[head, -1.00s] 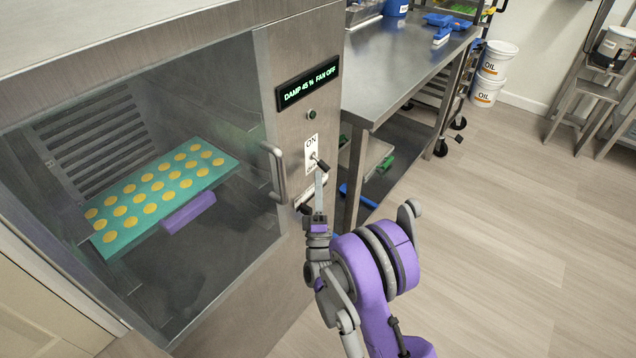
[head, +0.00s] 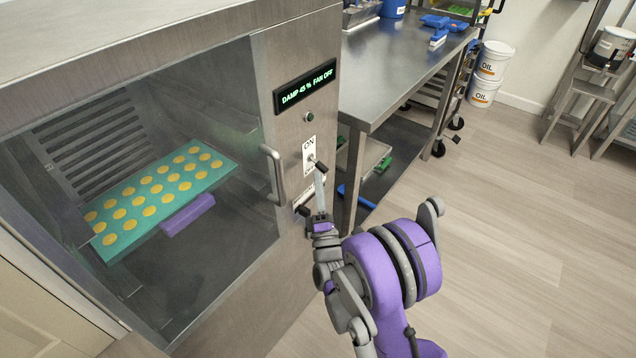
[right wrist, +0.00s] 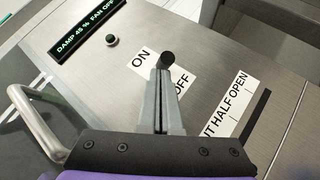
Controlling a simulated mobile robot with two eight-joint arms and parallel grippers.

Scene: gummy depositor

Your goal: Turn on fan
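A steel cabinet (head: 262,300) has a display (head: 306,84) reading "DAMP 45 % FAN OFF"; it also shows in the right wrist view (right wrist: 87,30). Below it is a toggle switch (head: 320,167) with a black-tipped lever on a white ON/OFF plate (head: 308,150). My right gripper (head: 320,188) is just below the lever. In the right wrist view, my gripper fingers (right wrist: 163,75) lie together, with the black lever tip (right wrist: 167,60) just past their ends. I cannot tell whether they touch it. My left gripper is not in view.
A door handle (head: 275,173) sticks out left of the switch. Behind the glass, a teal tray (head: 143,220) holds several yellow rounds. A small button (head: 309,117) sits above the switch. A steel table (head: 388,75) stands to the right.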

